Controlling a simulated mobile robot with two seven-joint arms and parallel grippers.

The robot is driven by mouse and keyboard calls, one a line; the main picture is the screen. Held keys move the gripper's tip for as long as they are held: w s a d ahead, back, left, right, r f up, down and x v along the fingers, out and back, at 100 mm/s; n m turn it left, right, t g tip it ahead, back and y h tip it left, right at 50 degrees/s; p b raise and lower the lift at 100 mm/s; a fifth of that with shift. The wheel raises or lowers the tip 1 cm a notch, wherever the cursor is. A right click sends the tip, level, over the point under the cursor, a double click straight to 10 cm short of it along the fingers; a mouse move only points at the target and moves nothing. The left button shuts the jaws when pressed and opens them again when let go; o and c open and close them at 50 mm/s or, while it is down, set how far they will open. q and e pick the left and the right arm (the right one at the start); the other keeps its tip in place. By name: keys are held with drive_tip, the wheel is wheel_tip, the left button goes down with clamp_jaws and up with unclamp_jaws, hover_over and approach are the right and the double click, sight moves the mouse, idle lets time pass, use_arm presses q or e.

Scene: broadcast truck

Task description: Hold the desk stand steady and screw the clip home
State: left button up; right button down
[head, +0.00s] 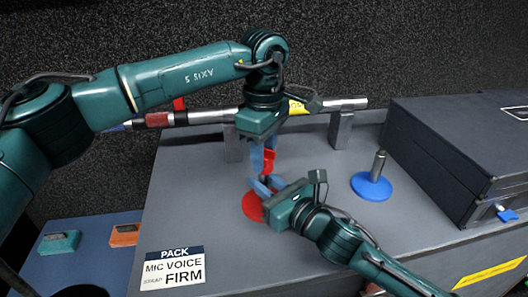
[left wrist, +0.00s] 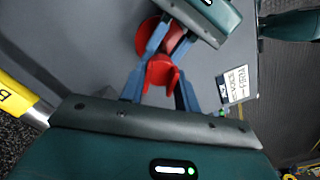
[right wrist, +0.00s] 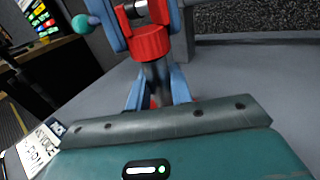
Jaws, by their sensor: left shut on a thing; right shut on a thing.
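The desk stand has a red round base (head: 251,206) and a dark upright stem (right wrist: 156,72). My right gripper (head: 264,189) is shut on the stem from the right, low above the base. The red clip (right wrist: 150,42) sits upright at the top of the stem, its collar against it; any thread is hidden. It also shows in the left wrist view (left wrist: 161,72). My left gripper (head: 264,153) comes from above and is shut on the clip, one finger on either side. The two grippers are close together, one above the other.
A blue-based stand (head: 372,187) stands to the right, before a dark case (head: 450,150). A long microphone (head: 215,115) lies on grey supports behind. A label card (head: 173,268) lies at the front left. Teal (head: 59,241) and orange (head: 124,235) blocks are at the lower left.

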use_arm(q)
drive_tip(key=m, duration=0.4)
drive_tip(key=shift+m, duration=0.3)
drive_tip(key=m, duration=1)
drive_tip(key=shift+m, duration=0.3)
drive_tip(key=m, duration=0.4)
drive_tip(key=shift+m, duration=0.3)
drive_tip(key=o, duration=1)
drive_tip(key=shift+r, duration=2.2)
